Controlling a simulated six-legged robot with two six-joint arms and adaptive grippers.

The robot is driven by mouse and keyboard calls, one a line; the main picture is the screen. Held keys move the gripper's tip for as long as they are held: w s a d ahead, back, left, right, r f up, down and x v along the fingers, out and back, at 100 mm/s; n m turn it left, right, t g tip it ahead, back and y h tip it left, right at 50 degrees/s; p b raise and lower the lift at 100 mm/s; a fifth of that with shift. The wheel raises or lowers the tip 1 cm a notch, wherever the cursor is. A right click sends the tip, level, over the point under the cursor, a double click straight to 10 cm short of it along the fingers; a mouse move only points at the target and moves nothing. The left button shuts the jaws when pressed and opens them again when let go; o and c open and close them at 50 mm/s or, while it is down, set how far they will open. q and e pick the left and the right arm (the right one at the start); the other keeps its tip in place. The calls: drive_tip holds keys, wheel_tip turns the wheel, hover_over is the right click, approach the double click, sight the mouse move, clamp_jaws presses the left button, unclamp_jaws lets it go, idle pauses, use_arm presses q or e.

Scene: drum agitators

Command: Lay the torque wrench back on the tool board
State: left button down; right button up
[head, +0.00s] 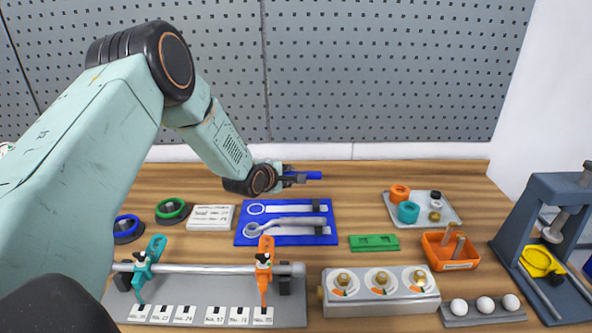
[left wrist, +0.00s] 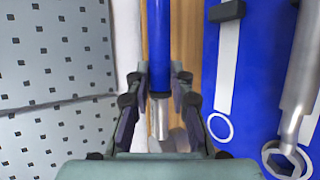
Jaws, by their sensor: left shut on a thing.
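My left gripper (head: 285,176) is shut on a tool with a blue handle (head: 307,175), which appears to be the torque wrench. In the left wrist view, the blue handle (left wrist: 159,45) runs between the fingers (left wrist: 159,100) and ends in a bare metal shaft; its far end is out of frame. It is held above the table, behind the blue tool board (head: 240,238). The board's rear white outline (head: 290,208), with a ring at its left end, is empty. A grey ring wrench (head: 285,222) lies in the front outline. My right gripper is not in view.
A pegboard wall (head: 380,70) stands behind the table. A white label block (head: 211,217) is left of the board, a green block (head: 374,243) right of it. A clamped rod (head: 200,268) and a grey three-dial block (head: 340,300) are in front. Bare wood lies behind the board.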

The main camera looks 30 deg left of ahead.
use_arm(q)
wheel_tip(320, 180, down, 5)
drive_tip(key=b, duration=0.3)
drive_tip(key=shift+s+f, duration=0.15)
drive_tip(key=shift+s+a+f+b, duration=0.2)
drive_tip(key=shift+f+b, duration=0.15)
drive_tip(key=shift+b, duration=0.15)
drive_tip(key=shift+s+a+f+b, duration=0.2)
drive_tip(key=shift+f+b, duration=0.15)
drive_tip(key=shift+b, duration=0.15)
drive_tip(key=shift+w+d+f, duration=0.15)
drive_tip(key=shift+w+d, duration=0.15)
drive_tip(key=shift+w, duration=0.1)
drive_tip(key=shift+s+a+r, duration=0.2)
drive_tip(key=shift+s, duration=0.15)
drive_tip(key=shift+w+d+f, duration=0.2)
drive_tip(key=shift+w, duration=0.1)
drive_tip(key=shift+s+a+r, duration=0.15)
drive_tip(key=shift+s, duration=0.1)
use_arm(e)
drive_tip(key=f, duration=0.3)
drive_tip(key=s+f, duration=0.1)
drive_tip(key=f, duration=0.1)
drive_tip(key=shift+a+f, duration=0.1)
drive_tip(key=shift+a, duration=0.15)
use_arm(q)
drive_tip(key=shift+b, duration=0.3)
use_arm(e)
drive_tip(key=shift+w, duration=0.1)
